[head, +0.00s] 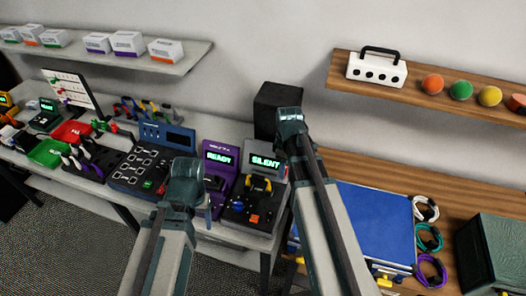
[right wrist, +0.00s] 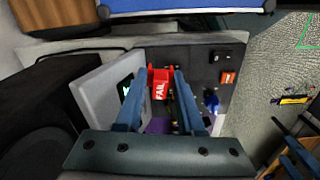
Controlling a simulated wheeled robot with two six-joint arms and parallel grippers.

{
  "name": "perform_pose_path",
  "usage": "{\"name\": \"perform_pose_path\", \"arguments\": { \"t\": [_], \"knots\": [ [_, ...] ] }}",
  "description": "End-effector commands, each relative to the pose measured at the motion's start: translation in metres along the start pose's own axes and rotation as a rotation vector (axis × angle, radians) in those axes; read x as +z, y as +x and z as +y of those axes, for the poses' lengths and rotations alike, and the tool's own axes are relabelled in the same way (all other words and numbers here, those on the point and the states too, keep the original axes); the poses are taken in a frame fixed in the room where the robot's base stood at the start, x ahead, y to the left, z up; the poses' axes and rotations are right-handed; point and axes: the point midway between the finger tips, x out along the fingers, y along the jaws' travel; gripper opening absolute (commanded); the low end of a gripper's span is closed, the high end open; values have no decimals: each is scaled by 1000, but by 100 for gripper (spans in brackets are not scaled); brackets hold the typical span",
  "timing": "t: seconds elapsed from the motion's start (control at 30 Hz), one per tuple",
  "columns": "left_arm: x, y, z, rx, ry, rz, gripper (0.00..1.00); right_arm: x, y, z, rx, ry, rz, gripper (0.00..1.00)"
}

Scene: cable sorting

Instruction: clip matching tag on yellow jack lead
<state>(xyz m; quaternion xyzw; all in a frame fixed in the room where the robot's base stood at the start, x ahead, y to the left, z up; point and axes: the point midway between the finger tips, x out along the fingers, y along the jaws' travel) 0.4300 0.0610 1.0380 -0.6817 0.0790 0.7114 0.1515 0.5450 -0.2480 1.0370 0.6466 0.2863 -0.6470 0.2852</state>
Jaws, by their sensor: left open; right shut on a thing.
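My right gripper (right wrist: 163,73) is shut on a red tag (right wrist: 160,88) marked FAIL. It holds the tag over the dark tester panel, beside the tilted screen. In the head view, this tester (head: 265,162) reads SILENT, and a yellow lead (head: 258,184) lies on its panel. My right arm hides part of that area. Whether the tag touches the yellow lead cannot be told. My left gripper (head: 208,208) is open and empty at the table's front edge, left of the SILENT tester. Its blue fingers also show at the lower right of the right wrist view (right wrist: 297,150).
A purple tester (head: 220,158) reading READY stands just left. Green (head: 48,152) and red (head: 72,132) trays are further left. A black speaker (head: 277,98) stands behind the SILENT tester. A blue case (head: 370,225) and coiled cables (head: 430,238) lie on the wooden bench at right.

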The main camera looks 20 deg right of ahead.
Motion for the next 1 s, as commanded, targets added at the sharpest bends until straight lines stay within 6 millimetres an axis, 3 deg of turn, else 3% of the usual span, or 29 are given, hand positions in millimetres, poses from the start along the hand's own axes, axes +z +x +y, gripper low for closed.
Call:
{"name": "perform_pose_path", "arguments": {
  "t": [0.03,0.1,0.3,0.67,1.0],
  "knots": [
    [1,-20,-2,0,-1,0,71,-21,-20,-5,0,-36,0,0],
    [2,-29,-3,1,-2,0,71,-41,-29,-14,-1,-72,0,0],
    [2,-44,-4,1,-4,0,71,-76,-44,-32,-2,-135,-1,0],
    [2,-40,-4,1,-3,0,71,-82,-40,-35,-2,-145,0,0],
    [1,-17,-1,0,1,0,71,-81,-17,-35,-2,-145,0,0]
  ]
}}
